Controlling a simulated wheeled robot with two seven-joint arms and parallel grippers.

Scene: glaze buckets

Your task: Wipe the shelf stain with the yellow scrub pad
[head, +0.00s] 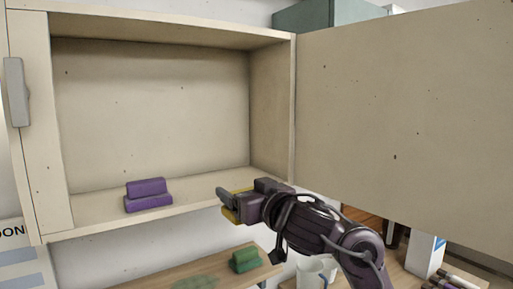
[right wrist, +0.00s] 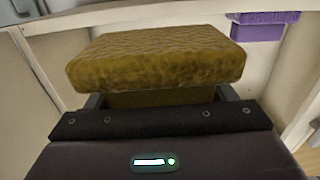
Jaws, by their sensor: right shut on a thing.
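The yellow scrub pad (right wrist: 155,62) is held in my right gripper (head: 232,204), which is shut on it. In the head view only slivers of the pad (head: 231,216) show beside the fingers. The gripper is at the front right of the open cabinet's shelf (head: 205,198), near its front edge; I cannot tell whether the pad touches the shelf. A dull green patch, like a stain, (head: 195,282) shows on the wooden board below the cabinet. No stain shows on the visible part of the cabinet shelf. My left gripper is not in view.
A purple pad (head: 148,195) sits on the cabinet shelf at the left; it also shows in the right wrist view (right wrist: 258,30). A green pad (head: 245,260) lies on the lower board (head: 150,284). The open cabinet door (head: 400,110) fills the right side. A white cup (head: 309,272) stands below.

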